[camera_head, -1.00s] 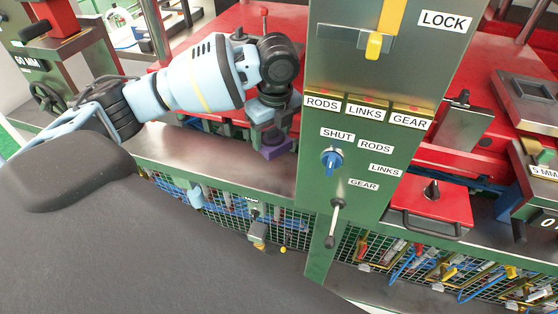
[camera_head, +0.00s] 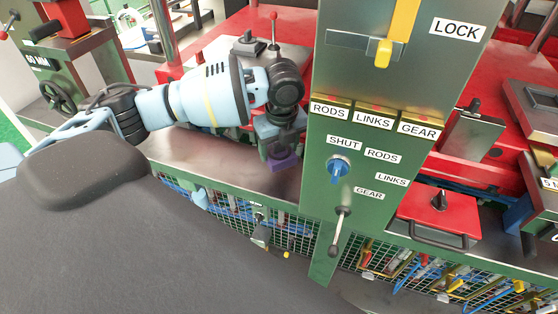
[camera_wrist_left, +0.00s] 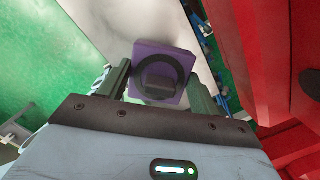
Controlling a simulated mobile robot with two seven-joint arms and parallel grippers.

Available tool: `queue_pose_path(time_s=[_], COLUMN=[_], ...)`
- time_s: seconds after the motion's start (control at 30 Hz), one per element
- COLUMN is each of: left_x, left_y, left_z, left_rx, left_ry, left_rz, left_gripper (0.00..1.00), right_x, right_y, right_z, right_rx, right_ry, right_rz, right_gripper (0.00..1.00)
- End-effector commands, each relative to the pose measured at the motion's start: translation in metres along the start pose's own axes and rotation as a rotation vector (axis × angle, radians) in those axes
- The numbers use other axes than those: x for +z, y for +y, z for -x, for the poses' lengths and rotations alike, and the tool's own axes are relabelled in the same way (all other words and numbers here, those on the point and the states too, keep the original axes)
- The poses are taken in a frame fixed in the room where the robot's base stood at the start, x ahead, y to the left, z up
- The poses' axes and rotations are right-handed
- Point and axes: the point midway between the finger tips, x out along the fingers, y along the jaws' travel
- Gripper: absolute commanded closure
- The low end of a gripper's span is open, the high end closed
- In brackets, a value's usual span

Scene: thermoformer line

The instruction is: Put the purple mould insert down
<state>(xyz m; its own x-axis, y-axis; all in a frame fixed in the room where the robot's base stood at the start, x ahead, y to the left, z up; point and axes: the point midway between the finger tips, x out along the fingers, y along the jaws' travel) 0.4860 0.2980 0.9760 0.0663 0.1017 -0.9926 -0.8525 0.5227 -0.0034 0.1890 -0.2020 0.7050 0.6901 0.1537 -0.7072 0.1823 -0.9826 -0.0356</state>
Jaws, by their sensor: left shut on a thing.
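My left gripper (camera_head: 280,148) is shut on the purple mould insert (camera_head: 284,163), just left of the green control panel. The insert hangs under the gripper over the steel ledge (camera_head: 215,165), close to its front edge. I cannot tell whether it touches the ledge. In the left wrist view the insert (camera_wrist_left: 160,50) is a square purple block with a dark ring and a grey grip piece, held between the two fingers (camera_wrist_left: 161,84). My right gripper is not in view.
The green control panel (camera_head: 360,230) with labels, a blue knob (camera_head: 338,167) and a lever (camera_head: 340,232) stands right beside the gripper. A red machine bed (camera_head: 215,55) lies behind the ledge. Mesh with hanging tools (camera_head: 235,210) is below it. The ledge left of the insert is bare.

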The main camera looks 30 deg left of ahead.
Motion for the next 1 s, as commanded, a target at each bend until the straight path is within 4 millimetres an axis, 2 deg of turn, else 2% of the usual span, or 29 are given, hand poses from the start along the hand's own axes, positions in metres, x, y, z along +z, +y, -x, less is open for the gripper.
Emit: queue_pose_path(time_s=[0.33, 0.83, 0.87, 1.0], left_x=[-0.006, -0.006, -0.006, -0.006], left_y=[0.000, 0.000, 0.000, 0.000], left_z=[-0.045, -0.052, -0.052, -0.052], left_rx=[0.002, 0.000, 0.000, 0.000], left_ry=[0.001, -0.001, -0.001, -0.001], left_rz=[0.000, 0.000, 0.000, 0.000], left_gripper=[0.66, 0.66, 0.33, 0.15], right_x=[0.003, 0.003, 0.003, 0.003], right_y=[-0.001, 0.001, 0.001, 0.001], right_z=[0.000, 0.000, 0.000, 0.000], right_rx=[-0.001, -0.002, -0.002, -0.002], right_ry=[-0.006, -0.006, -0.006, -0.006], right_rz=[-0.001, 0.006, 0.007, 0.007], right_gripper=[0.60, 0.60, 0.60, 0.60])
